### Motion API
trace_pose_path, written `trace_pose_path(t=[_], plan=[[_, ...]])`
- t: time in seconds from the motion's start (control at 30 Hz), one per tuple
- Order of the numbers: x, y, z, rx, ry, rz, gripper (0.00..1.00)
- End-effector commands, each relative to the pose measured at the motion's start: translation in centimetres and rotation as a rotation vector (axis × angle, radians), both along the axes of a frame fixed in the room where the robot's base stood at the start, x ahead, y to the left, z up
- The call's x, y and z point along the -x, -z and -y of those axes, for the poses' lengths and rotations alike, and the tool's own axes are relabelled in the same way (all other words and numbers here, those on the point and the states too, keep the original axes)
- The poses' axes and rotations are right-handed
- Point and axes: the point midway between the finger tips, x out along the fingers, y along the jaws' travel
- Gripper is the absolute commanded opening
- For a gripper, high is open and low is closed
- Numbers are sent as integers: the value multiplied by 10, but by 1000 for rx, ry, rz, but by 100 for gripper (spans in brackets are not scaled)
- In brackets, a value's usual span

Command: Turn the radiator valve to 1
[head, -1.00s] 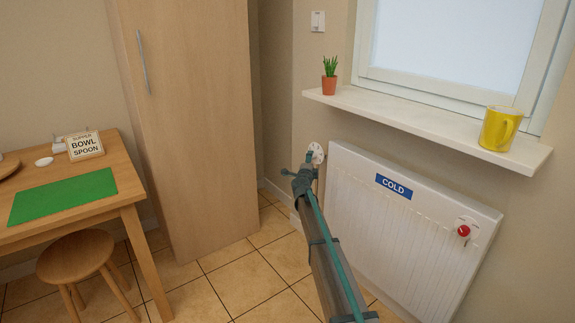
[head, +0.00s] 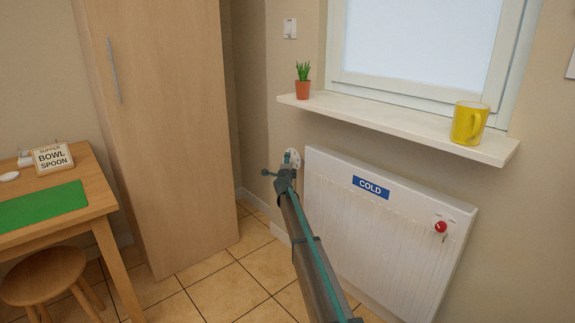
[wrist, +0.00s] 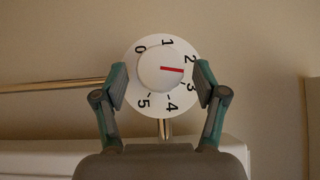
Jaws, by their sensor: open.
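The radiator valve (wrist: 132,84) is a white dial with black numbers 0 to 5 around a raised round white knob (wrist: 155,78). The knob's red mark points right, between 2 and 3. My gripper (wrist: 161,80) is open, with one finger on each side of the knob, in front of the dial. A gap shows on both sides, though depth is hard to judge. In the head view the dial (head: 294,156) is at the radiator's upper left, partly hidden by my gripper (head: 283,170).
The white radiator (head: 340,225) bears a blue COLD sign (head: 371,188) and a red knob (head: 441,227) at its right. A windowsill (head: 400,125) above holds a potted plant (head: 303,82) and a yellow mug (head: 469,124). A tall cabinet (head: 165,130) stands left.

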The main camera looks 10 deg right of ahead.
Motion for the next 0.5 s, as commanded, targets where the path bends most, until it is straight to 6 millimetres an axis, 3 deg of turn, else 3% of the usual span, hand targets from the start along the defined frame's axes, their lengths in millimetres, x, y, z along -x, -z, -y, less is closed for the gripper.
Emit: trace_pose_path(t=[0.13, 0.43, 0.5], plan=[[-14, 0, 3, -1, 0, 0, 71], [-15, -1, 3, -1, 0, 0, 71], [-15, -1, 3, -1, 0, 0, 60]])
